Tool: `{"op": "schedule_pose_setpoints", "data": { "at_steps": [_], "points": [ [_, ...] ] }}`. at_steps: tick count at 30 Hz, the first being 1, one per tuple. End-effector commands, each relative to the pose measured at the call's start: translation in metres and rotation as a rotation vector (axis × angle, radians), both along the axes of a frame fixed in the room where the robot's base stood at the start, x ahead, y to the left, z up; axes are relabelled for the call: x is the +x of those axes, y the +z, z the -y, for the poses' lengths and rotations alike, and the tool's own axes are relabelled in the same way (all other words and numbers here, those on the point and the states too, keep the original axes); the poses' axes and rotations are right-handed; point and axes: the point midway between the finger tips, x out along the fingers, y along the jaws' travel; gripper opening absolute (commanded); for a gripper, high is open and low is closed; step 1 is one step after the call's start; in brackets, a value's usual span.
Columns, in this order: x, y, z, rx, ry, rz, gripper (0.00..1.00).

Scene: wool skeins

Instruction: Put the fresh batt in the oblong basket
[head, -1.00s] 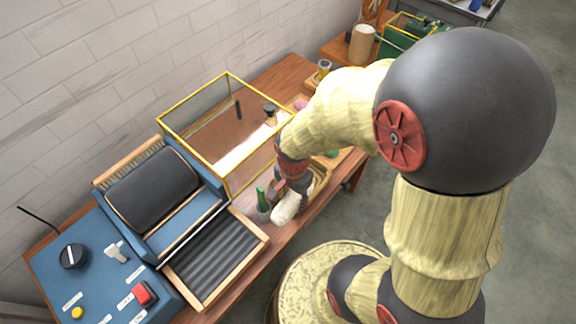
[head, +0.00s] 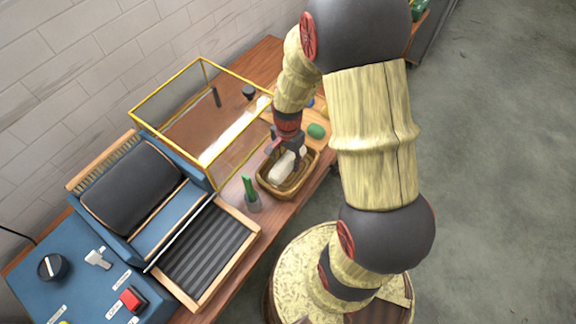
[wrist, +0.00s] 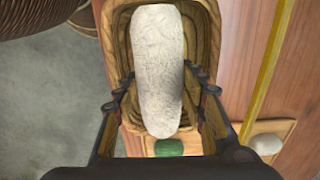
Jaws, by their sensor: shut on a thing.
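The fresh batt is a whitish, fluffy roll (wrist: 158,75); in the head view the batt (head: 283,166) shows beneath my gripper. My gripper (wrist: 158,90) is shut on the batt, with one finger at each side of it. The oblong basket (head: 265,189) is brown and stands on the wooden table. In the wrist view the basket (wrist: 122,40) lies under and around the batt. The batt is over or inside the basket opening; I cannot tell whether it touches the bottom.
A yellow-framed clear case (head: 180,95) stands behind the basket. A blue machine with a ribbed tray (head: 205,255) fills the left.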

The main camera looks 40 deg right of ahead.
Motion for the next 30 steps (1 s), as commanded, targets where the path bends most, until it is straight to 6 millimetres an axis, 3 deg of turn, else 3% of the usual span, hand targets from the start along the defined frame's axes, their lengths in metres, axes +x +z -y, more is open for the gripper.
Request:
{"op": "schedule_pose_setpoints", "data": {
  "at_steps": [5,11,23,24,30],
  "points": [
    [0.006,-0.012,0.006,0.000,-0.001,-0.001,0.24],
    [0.007,-0.040,0.006,0.000,0.000,-0.001,0.24],
    [0.007,-0.044,0.006,0.000,0.000,0.000,0.24],
    [0.007,-0.044,0.006,0.000,0.000,0.000,0.42],
    [0.007,-0.044,0.006,0.000,0.000,0.000,0.53]
  ]
}}
